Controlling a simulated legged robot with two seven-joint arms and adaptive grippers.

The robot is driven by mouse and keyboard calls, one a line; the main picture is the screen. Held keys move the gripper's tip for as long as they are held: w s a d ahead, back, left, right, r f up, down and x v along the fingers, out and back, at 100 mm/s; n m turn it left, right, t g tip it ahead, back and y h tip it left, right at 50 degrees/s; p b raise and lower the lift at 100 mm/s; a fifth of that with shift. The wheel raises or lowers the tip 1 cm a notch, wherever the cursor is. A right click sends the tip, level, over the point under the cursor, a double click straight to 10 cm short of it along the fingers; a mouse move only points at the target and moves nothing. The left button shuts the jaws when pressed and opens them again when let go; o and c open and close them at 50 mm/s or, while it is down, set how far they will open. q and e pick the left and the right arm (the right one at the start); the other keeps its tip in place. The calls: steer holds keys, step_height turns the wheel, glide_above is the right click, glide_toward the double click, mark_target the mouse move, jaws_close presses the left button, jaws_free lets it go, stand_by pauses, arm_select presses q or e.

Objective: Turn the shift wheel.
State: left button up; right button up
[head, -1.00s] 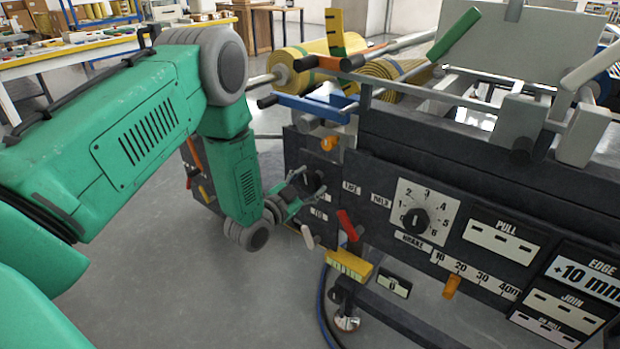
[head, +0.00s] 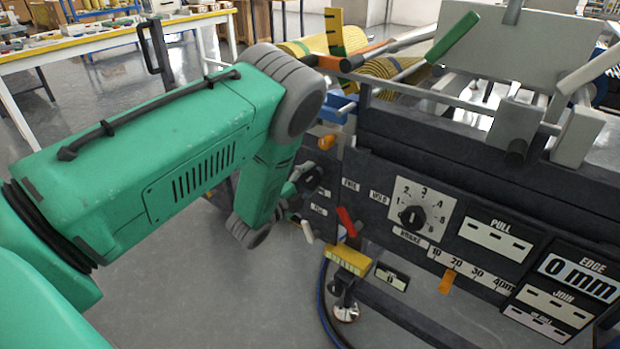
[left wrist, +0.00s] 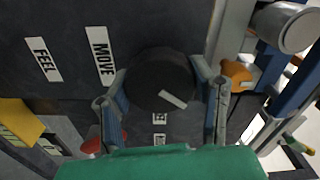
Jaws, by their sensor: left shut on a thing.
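The shift wheel is a dark round knob (left wrist: 160,72) with a pale mark on its face, in the middle of the left wrist view. In the head view the wheel (head: 314,178) shows partly at the left end of the dark machine panel, behind my gripper. My left gripper (left wrist: 163,92) has one finger on each side of the wheel and is shut on it. In the head view my left gripper (head: 298,186) is mostly hidden by my arm. An EDGE display (head: 580,276) at the right reads 0 mm. My right gripper is not in view.
An orange knob (head: 326,142) sits just above the wheel. A red lever (head: 346,221), a white lever (head: 307,231) and a yellow block (head: 348,260) stick out below. A numbered dial (head: 412,216) is to the right. The floor at the lower left is clear.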

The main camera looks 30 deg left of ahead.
arm_select(q)
steer(key=shift+s+d+f+m, duration=0.1)
steer(key=shift+s+f+m, duration=0.05)
steer(key=shift+f+m, duration=0.3)
steer(key=shift+r+m, duration=0.1)
steer(key=shift+m, duration=0.15)
steer(key=o, duration=1.2)
steer(key=shift+r, duration=0.1)
steer(key=shift+s, duration=0.2)
steer(key=s, duration=0.7)
steer(key=s+a, duration=0.1)
steer(key=s, duration=0.3)
steer(key=shift+s, duration=0.15)
